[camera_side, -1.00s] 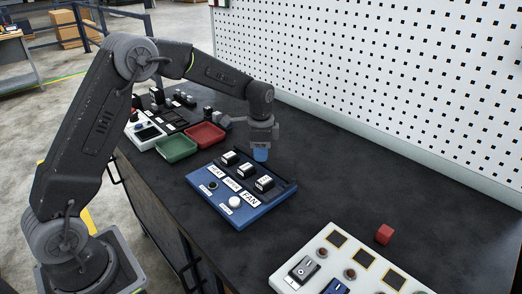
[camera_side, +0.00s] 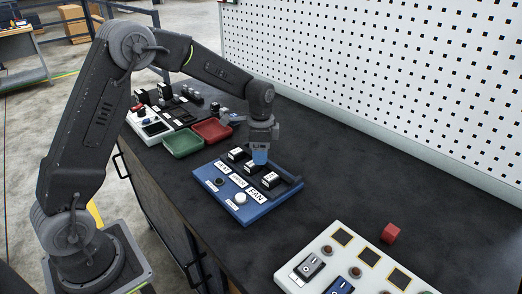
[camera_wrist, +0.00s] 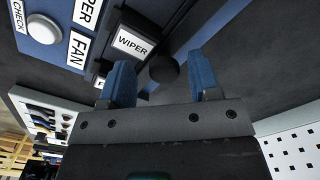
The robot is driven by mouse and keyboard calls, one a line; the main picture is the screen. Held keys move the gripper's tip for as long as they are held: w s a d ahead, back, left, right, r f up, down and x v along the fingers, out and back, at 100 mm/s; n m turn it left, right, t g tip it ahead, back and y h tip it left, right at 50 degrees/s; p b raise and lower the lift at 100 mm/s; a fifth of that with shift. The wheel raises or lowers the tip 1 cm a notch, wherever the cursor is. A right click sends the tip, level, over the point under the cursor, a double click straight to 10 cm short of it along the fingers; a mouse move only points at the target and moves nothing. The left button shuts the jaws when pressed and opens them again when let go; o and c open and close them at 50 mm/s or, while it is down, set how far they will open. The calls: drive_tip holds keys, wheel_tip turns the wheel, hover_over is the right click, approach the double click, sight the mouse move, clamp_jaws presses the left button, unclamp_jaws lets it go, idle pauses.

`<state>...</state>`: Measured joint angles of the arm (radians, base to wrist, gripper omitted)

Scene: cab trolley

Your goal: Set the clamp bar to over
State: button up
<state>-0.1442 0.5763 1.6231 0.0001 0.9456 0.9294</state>
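A blue switch panel (camera_side: 262,211) lies on the dark bench, with several black rocker switches labelled in white. A dark bar, which looks like the clamp bar (camera_side: 290,183), runs along the panel's back edge. Whether it is set over is too small to tell. My gripper (camera_side: 260,160) points down just above the back part of the panel. In the wrist view its two blue fingers (camera_wrist: 162,84) stand apart with nothing between them. A round dark knob (camera_wrist: 163,68) shows beyond the fingertips, beside the switch marked WIPER (camera_wrist: 132,43). Contact cannot be told.
A green tray (camera_side: 183,143) and a red tray (camera_side: 212,131) sit behind left. A white pegboard (camera_side: 400,90) stands along the back.

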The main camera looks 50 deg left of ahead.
wheel_tip(320, 180, up, 14)
idle(0.6)
drive_tip(key=s+d+r+n+t, duration=0.2)
drive_tip(key=s+d+r+n, duration=0.1)
drive_tip(key=s, duration=0.7)
drive_tip(key=s+d+r+n+t, duration=0.2)
drive_tip(key=s+d+n, duration=0.1)
drive_tip(key=s, duration=0.7)
drive_tip(key=s+f+n+t, duration=0.1)
drive_tip(key=s+f+n, duration=0.2)
drive_tip(key=s, duration=0.4)
drive_tip(key=shift+d+f+t, duration=0.2)
drive_tip(key=shift+d+t, duration=0.1)
drive_tip(key=shift+d, duration=0.15)
